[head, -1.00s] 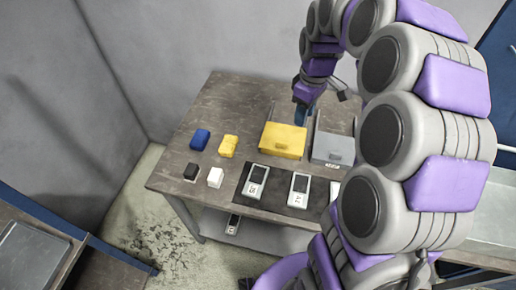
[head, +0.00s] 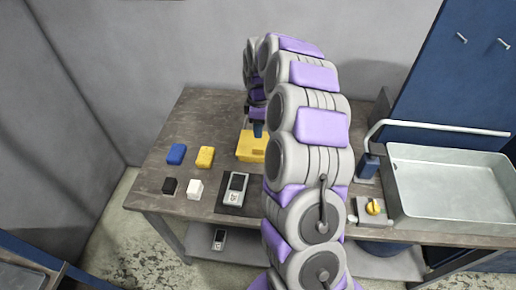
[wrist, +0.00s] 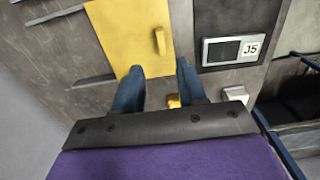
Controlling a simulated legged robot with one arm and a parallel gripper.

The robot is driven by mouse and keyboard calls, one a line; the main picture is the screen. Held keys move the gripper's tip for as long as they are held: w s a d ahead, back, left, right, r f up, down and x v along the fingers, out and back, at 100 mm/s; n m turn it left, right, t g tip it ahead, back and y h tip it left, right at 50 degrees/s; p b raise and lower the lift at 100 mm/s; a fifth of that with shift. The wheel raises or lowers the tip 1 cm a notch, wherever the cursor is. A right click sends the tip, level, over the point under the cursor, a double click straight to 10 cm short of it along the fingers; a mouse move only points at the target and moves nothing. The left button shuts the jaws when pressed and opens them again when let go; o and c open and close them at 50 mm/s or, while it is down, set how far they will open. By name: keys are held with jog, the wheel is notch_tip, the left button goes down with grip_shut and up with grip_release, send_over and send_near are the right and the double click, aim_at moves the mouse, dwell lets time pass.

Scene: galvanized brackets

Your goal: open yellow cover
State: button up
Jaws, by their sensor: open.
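The yellow cover (head: 248,148) lies on the workbench in the head view, partly hidden by my arm. In the wrist view the yellow cover (wrist: 125,38) looks flat, with a small yellow handle (wrist: 159,42) near its right edge. My gripper (wrist: 158,67) is open and empty, its two blue fingers spread. In the picture its fingertips overlap the cover's lower edge, just below the handle; I cannot tell whether they touch. In the head view my gripper (head: 257,129) shows only partly, over the cover.
A metal sink (head: 450,185) with a faucet is at right. My arm hides the bench's middle.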

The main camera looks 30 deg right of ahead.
aim_at(258, 148)
jog(key=f, duration=0.3)
jog(key=f+b, duration=0.1)
jog(key=f, duration=0.2)
jog(key=f+b, duration=0.1)
jog(key=f, duration=0.2)
jog(key=shift+a+f, duration=0.1)
jog(key=shift+a, duration=0.15)
jog(key=shift+d+f, duration=0.1)
jog(key=shift+f, duration=0.5)
grip_shut()
